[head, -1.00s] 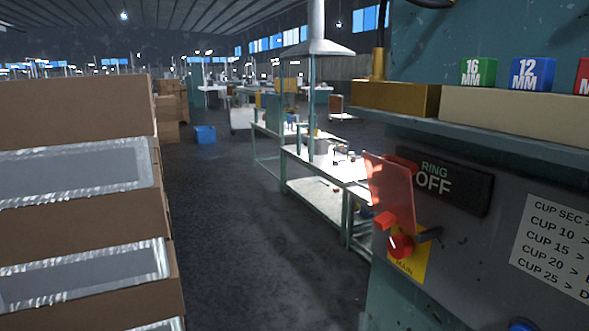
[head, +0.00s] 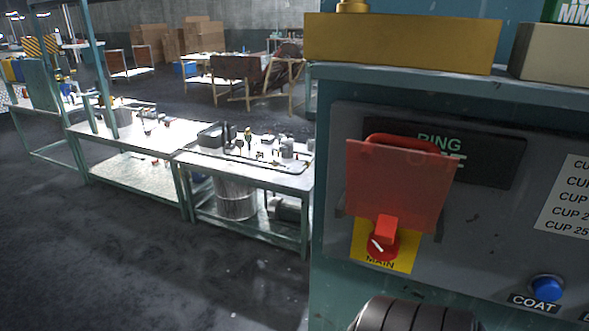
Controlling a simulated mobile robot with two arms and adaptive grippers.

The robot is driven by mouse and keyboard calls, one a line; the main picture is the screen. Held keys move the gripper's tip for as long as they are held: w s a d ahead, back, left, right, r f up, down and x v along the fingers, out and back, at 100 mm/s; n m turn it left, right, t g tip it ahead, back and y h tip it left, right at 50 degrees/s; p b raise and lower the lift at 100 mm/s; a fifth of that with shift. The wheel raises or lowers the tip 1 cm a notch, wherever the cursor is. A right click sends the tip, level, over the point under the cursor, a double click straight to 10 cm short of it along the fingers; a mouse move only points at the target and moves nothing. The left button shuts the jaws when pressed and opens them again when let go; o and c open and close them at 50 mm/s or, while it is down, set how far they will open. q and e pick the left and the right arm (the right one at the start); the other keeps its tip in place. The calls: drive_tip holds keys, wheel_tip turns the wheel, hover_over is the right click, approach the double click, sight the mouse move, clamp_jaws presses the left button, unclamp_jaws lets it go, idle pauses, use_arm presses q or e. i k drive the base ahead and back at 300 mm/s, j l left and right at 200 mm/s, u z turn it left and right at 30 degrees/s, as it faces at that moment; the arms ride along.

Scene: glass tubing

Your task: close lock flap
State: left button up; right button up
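The lock flap (head: 398,187) is a red, see-through plate on the grey control panel (head: 480,230), seen almost face-on in the head view. It hangs over part of the black "RING" sign (head: 500,170) and covers most of its lower word. A red loop (head: 402,139) shows at its top edge. A red rotary knob (head: 383,246) sits at the flap's lower edge on a yellow "MAIN" label (head: 401,262). I cannot tell how far the flap stands off the panel.
A blue button (head: 547,288) labelled "COAT" sits at the panel's lower right. Above the panel, a shelf (head: 400,73) holds a yellow block (head: 400,40). Metal workbenches (head: 250,172) with small items stand to the left; open dark floor lies in front of them.

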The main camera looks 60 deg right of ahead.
sight(411, 187)
drive_tip(key=i+z, duration=0.2)
drive_tip(key=i, duration=0.15)
drive_tip(key=i+j+z, duration=0.25)
drive_tip(key=i+z, duration=0.2)
drive_tip(key=z, duration=0.3)
drive_tip(key=i+z, duration=0.15)
drive_tip(key=z, duration=0.3)
drive_tip(key=i+j+z, duration=0.1)
drive_tip(key=z, duration=0.4)
drive_tip(key=i+j+z, duration=0.2)
drive_tip(key=z, duration=0.3)
drive_tip(key=i+z, duration=0.1)
drive_tip(key=z, duration=0.35)
drive_tip(key=j+z, duration=0.15)
drive_tip(key=z, duration=0.3)
drive_tip(key=i+j+z, duration=0.1)
drive_tip(key=z, duration=0.35)
drive_tip(key=j+z, duration=0.15)
drive_tip(key=z, duration=0.3)
drive_tip(key=j+z, duration=0.2)
drive_tip(key=z, duration=0.25)
drive_tip(key=i+j+z, duration=0.1)
drive_tip(key=j+z, duration=0.45)
drive_tip(key=z, duration=0.2)
drive_tip(key=j+z, duration=0.4)
drive_tip(key=i+l, duration=0.05)
